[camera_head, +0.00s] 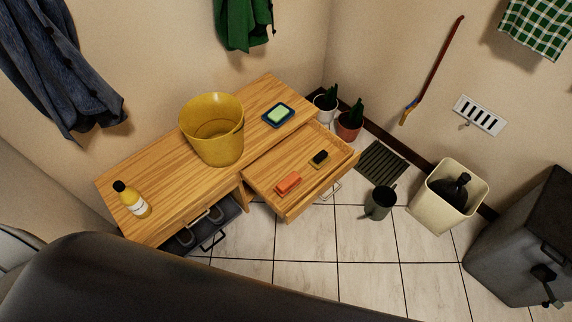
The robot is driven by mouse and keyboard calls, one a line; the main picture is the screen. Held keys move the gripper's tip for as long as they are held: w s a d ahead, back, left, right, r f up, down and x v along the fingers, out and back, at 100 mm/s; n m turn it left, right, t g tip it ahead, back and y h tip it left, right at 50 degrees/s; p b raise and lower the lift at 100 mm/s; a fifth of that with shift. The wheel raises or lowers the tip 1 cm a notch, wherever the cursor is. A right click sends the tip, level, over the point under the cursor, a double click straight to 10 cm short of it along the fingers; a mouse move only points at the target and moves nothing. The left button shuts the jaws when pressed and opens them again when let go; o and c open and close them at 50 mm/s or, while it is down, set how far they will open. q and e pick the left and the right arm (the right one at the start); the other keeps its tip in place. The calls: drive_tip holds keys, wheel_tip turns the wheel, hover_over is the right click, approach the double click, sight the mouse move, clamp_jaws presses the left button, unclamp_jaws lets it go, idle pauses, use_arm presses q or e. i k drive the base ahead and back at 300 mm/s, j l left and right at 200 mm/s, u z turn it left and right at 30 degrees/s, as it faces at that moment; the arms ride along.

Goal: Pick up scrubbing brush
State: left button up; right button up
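Two small block-shaped things lie in the open drawer (277,204) of the wooden table. One is orange-red (288,183) and lies toward the drawer's front left. The other has a dark top and a yellowish base (319,158) and lies farther right. The dark-topped one looks like a scrubbing brush with bristles up, but both are too small to tell surely. They lie apart from each other and nothing covers them. Neither of my grippers is in view.
The wooden tabletop (150,178) bears a yellow bucket (212,140), a blue dish (268,120) with green soap (279,115) and a yellow bottle (132,199). A dark mug-like vessel (379,203), a cream bin (440,207) and potted plants stand on the floor. Tiles before the drawer are clear.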

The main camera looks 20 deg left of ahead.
sight(291, 181)
drive_tip(key=k+l, duration=0.15)
drive_tip(key=k, duration=0.35)
drive_tip(key=k+l, duration=0.2)
drive_tip(key=k, duration=0.3)
